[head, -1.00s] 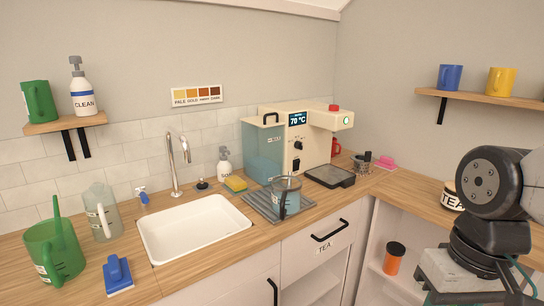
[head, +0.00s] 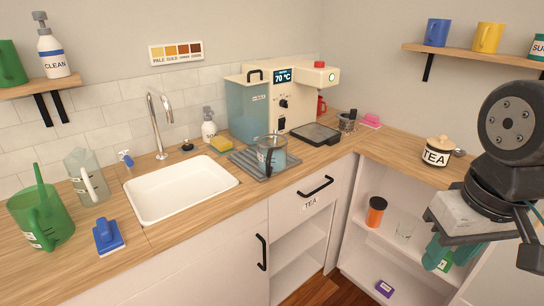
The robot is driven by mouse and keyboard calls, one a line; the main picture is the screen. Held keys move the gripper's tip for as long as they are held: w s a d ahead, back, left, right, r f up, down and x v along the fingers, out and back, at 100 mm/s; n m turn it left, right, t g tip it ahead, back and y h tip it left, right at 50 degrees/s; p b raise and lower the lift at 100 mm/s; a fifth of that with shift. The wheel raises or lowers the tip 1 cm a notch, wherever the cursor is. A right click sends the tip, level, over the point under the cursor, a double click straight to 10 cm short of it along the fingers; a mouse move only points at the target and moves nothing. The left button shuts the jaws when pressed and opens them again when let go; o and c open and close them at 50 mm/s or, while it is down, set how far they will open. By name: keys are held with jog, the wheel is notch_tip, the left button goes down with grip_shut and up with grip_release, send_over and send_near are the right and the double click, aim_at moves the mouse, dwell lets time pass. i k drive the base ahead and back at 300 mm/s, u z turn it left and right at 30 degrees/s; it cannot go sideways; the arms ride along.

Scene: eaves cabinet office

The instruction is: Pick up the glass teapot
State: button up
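A clear glass vessel with a dark handle (head: 271,153), which looks like the glass teapot, stands upright on a grey ribbed mat (head: 246,163) on the counter, right of the sink. Its handle faces the front, and the teal tank behind tints the glass. My arm shows at the right edge of the head view, with its black round joint and grey link, well apart from the glass vessel.
A brewing machine (head: 290,93) stands close behind the glass vessel. A clear jug (head: 87,183) and green watering can (head: 40,215) stand left.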

aim_at(272, 148)
jog(key=k, duration=1.2)
jog(key=u, duration=0.9)
jog(key=i, duration=1.25)
jog(key=z, duration=0.8)
jog(key=i, duration=0.55)
jog(key=z, duration=0.6)
